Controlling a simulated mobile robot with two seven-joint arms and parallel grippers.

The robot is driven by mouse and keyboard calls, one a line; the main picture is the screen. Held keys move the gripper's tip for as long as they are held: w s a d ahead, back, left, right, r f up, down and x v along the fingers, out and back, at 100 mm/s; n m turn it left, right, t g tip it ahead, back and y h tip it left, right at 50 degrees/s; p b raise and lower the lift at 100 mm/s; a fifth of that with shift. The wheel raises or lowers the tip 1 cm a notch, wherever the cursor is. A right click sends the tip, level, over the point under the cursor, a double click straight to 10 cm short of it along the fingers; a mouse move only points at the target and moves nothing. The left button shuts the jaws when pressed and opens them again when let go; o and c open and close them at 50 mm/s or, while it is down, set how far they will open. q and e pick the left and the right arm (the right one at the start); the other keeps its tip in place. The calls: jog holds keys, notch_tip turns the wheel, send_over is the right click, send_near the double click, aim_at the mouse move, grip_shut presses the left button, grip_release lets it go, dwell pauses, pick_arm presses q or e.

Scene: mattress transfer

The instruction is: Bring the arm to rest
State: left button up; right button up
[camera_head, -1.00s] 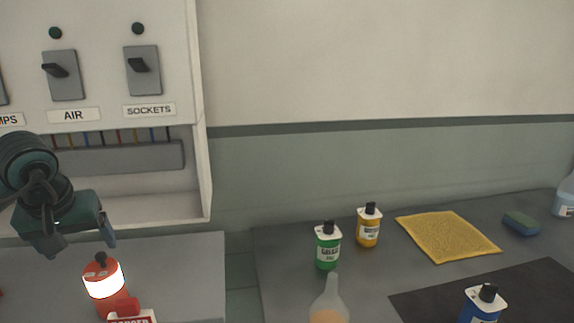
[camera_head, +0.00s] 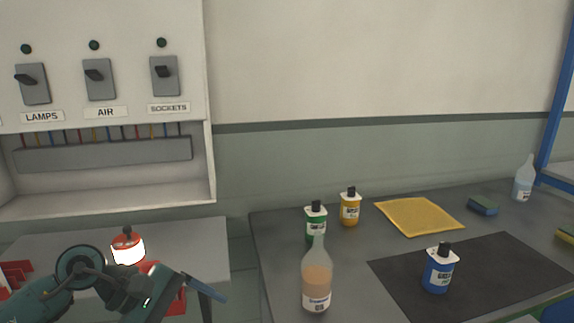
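My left gripper (camera_head: 190,300) is low in the picture at the left, on a teal and dark arm. One blue-grey finger shows at the outer end of its palm, so it looks open, and nothing shows in it; the other finger is not clear. It is in front of the left table and partly covers a red object with a bright white band (camera_head: 128,250) and red parts beside it. My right gripper is not in view.
A white switch panel (camera_head: 208,170) hangs above the left table (camera_head: 215,240). The right table (camera_head: 268,250) holds a clear bottle (camera_head: 316,285), green (camera_head: 315,225), yellow (camera_head: 349,210) and blue (camera_head: 438,275) bottles, a yellow cloth (camera_head: 418,216), a sponge (camera_head: 483,206) and a dark mat (camera_head: 500,265).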

pick_arm(q)
jog(key=s+d+r+n+t+h, duration=0.2)
jog(key=s+d+n+h, duration=0.1)
jog(key=d+n+h, duration=0.65)
jog(key=a+f+m+t+y, duration=0.3)
jog(key=f+m+t+y, duration=0.3)
jog(key=m, duration=1.1)
jog(key=a+f+m+t+y, duration=0.3)
jog(key=f+m+t+y, duration=0.4)
jog(key=m, duration=1.1)
jog(key=s+f+n+g+y+p, duration=0.1)
jog(key=s+f+n+g+y, duration=0.2)
jog(key=s+f+n+g, duration=0.3)
jog(key=s+f+n, duration=0.3)
jog(key=f+n, duration=0.3)
jog(key=shift+s+a, duration=0.15)
jog(key=shift+a, duration=0.05)
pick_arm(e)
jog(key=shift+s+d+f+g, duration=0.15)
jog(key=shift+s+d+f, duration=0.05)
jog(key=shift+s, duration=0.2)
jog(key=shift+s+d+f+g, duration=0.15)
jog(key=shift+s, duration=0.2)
pick_arm(q)
jog(key=shift+f, duration=0.1)
